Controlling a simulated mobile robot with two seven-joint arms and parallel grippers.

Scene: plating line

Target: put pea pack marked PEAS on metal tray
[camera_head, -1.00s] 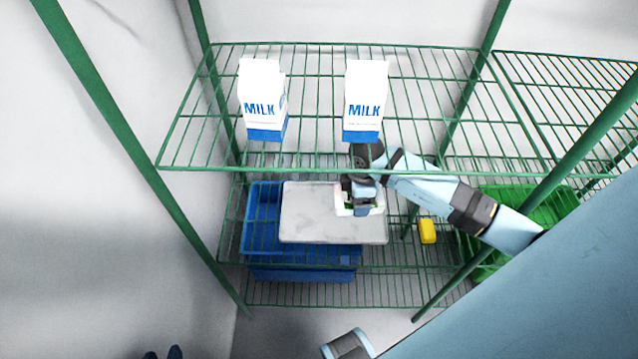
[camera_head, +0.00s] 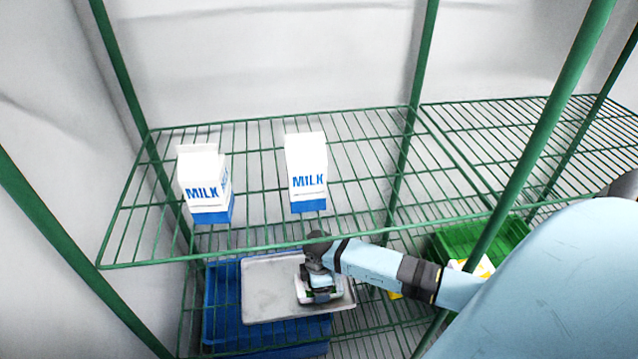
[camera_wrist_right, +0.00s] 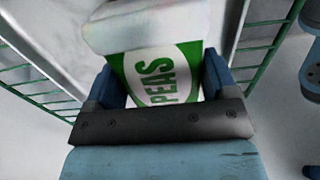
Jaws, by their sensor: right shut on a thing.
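The pea pack marked PEAS (camera_wrist_right: 158,80) is white and green and sits between the fingers of my right gripper in the wrist view. My right gripper (camera_head: 319,291) is shut on it, over the right part of the metal tray. The gripper mostly covers the pack in the head view. The metal tray (camera_head: 268,287) is a flat grey rectangle on the lower level, below the green wire shelf. I cannot tell whether the pack touches the tray. My left gripper is not in view.
Two milk cartons, one left (camera_head: 204,185) and one right (camera_head: 306,172), stand on the upper wire shelf (camera_head: 370,200). A blue crate (camera_head: 222,310) is under and beside the tray. A green crate (camera_head: 455,240) is at right, with a white-and-yellow pack (camera_head: 482,268) near it.

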